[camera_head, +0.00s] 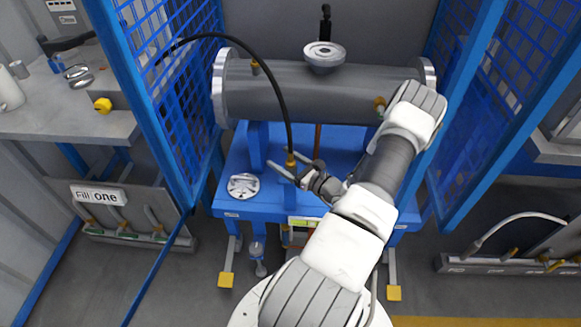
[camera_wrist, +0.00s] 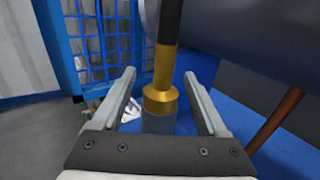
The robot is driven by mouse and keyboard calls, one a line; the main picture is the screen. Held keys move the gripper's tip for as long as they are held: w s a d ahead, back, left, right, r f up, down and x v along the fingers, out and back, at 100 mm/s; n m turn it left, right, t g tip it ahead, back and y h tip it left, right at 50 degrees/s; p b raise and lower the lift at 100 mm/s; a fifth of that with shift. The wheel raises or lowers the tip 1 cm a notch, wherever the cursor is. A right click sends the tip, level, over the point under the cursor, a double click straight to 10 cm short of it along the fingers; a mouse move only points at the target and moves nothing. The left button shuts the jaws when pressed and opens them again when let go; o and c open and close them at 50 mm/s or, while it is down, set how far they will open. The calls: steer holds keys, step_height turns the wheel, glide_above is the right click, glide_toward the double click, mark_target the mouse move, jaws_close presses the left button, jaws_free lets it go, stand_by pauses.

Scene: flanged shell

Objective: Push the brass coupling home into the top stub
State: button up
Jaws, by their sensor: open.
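The brass coupling (camera_head: 291,161) hangs upright on the end of a black hose (camera_head: 278,90), in front of the grey shell (camera_head: 300,92). My gripper (camera_head: 278,164) is open, with a finger on each side of the coupling. In the wrist view the coupling (camera_wrist: 161,95) stands between the open fingers (camera_wrist: 160,76), with visible gaps on both sides. A grey cylinder (camera_wrist: 158,124) shows directly below it; I cannot tell whether they touch. A small brass stub (camera_head: 254,67) stands on the shell's upper left. Another brass fitting (camera_head: 380,103) is on its right front.
The shell rests on a blue stand (camera_head: 235,200) with a round silver flange (camera_head: 243,186) lying at its left. A flanged nozzle (camera_head: 323,56) tops the shell. Blue mesh panels (camera_head: 175,90) close in both sides. The hose arches in from the left.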

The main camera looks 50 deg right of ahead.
steer(key=shift+w, duration=0.25)
jaws_close()
steer(key=shift+r, duration=0.1)
stand_by(0.3)
step_height(320, 180, up, 4)
steer(key=shift+f+p, duration=0.1)
steer(key=shift+p, duration=0.8)
steer(key=s+d+r+p, duration=0.2)
steer(key=s+d+r, duration=0.2)
steer(key=d+r, duration=0.45)
steer(key=shift+n+y, duration=0.3)
steer(key=w+r, duration=0.1)
steer(key=w, duration=0.1)
steer(key=w+r+p, duration=0.2)
steer(key=w, duration=0.1)
steer(key=shift+w+d+r, duration=0.1)
steer(key=shift+w+d, duration=0.1)
steer(key=shift+w, duration=0.15)
steer(key=w+r+p, duration=0.5)
steer(key=w+r, duration=0.5)
steer(key=shift+d, duration=0.15)
steer(key=w+a+r+p, duration=0.1)
steer(key=w+r+p, duration=0.3)
steer(key=w+r, duration=0.5)
steer(key=shift+w+a+r, duration=0.2)
steer(key=shift+w+r, duration=0.2)
steer(key=shift+r, duration=0.55)
